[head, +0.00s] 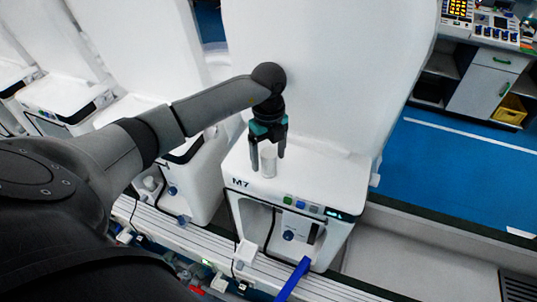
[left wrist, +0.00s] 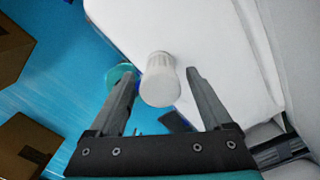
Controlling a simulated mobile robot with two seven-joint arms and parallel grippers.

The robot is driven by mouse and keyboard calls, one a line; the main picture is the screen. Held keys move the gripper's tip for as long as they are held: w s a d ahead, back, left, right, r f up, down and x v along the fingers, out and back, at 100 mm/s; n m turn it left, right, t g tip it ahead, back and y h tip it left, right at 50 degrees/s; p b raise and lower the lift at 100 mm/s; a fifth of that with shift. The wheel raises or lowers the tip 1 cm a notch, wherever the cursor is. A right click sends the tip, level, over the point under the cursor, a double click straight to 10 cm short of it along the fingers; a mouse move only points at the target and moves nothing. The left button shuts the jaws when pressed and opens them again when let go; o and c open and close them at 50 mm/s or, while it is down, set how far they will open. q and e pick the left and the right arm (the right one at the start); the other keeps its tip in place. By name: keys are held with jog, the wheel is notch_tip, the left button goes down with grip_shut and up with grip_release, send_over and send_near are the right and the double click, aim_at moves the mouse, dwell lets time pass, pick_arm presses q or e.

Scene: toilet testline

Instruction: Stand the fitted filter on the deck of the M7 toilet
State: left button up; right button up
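The M7 toilet (head: 300,190) has a white deck with "M7" printed at its front left. The filter (head: 268,161), a small whitish cylinder, appears to stand upright on the deck. My left gripper (head: 268,164) points down over it, with one finger on each side. In the left wrist view the filter (left wrist: 160,82) is between the fingers of the left gripper (left wrist: 160,73), with a visible gap on both sides. The left gripper is open. The filter's contact with the deck is hard to see in the wrist view. My right gripper is not in view.
A tall white panel (head: 320,70) rises behind the deck. Other white toilets (head: 62,95) stand to the left. A rail with cables (head: 190,235) runs along the front. Blue floor (head: 450,150) and a grey cabinet (head: 485,80) are at the right. The deck right of the filter is clear.

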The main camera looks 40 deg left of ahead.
pick_arm(q)
jog(key=shift+r, duration=0.1)
notch_tip(320, 180, up, 12)
jog(key=b, duration=0.1)
dwell(0.4)
